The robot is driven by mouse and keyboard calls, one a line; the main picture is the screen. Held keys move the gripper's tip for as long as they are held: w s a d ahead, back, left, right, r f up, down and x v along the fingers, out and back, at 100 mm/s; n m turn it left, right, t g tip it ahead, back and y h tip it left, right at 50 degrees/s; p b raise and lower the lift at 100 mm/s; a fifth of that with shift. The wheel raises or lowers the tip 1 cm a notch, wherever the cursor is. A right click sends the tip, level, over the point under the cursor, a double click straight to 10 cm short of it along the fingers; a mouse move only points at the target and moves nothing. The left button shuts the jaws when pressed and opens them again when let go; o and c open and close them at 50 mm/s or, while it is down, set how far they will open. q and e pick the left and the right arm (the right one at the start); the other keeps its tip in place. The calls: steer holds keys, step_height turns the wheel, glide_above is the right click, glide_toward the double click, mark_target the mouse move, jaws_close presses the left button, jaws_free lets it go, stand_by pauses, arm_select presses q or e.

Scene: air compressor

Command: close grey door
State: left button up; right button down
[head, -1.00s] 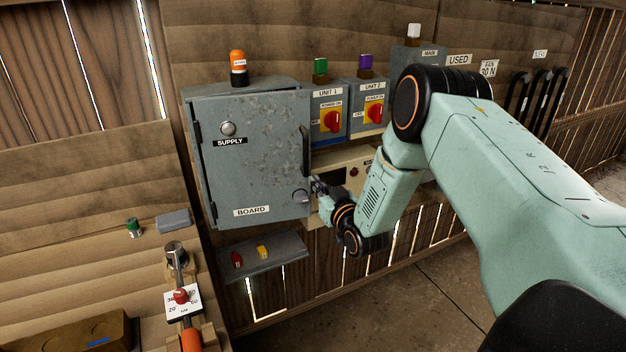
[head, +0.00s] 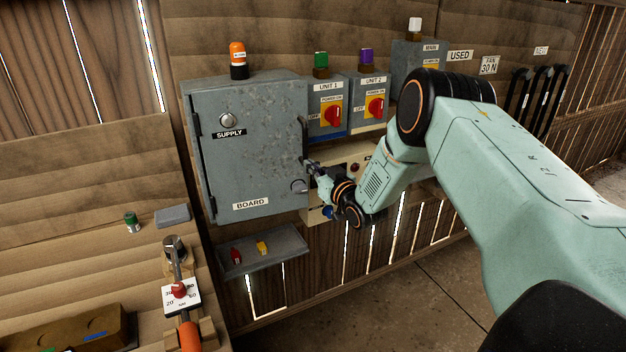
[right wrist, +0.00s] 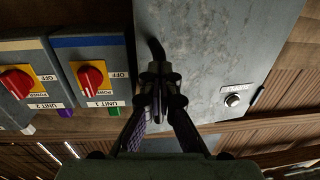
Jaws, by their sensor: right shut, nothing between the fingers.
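The grey door (head: 255,150) of the supply board cabinet carries the SUPPLY and BOARD labels and a round knob. Its hinges are on the left and its dark handle (head: 302,135) is on the right edge. It looks shut or nearly shut; I cannot tell if a small gap remains. My right gripper (head: 311,168) is at the door's right edge, just below the handle. In the right wrist view, which is upside down, the shut fingers (right wrist: 160,90) overlap the grey door (right wrist: 215,55) beside the dark handle (right wrist: 156,48). Contact is unclear. My left gripper is out of view.
Unit 1 (head: 328,105) and Unit 2 (head: 370,100) switch boxes stand right of the cabinet. A grey tray (head: 290,238) with red and yellow pieces sits below. An orange lamp (head: 237,56) tops the cabinet.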

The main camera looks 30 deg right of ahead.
steer(key=w+b, duration=0.1)
steer(key=w+d+b, duration=0.1)
steer(key=w, duration=0.1)
steer(key=shift+w+d+r+b, duration=0.1)
steer(key=shift+w+d+b, duration=0.05)
steer(key=shift+d+b, duration=0.25)
steer(key=shift+r, duration=0.1)
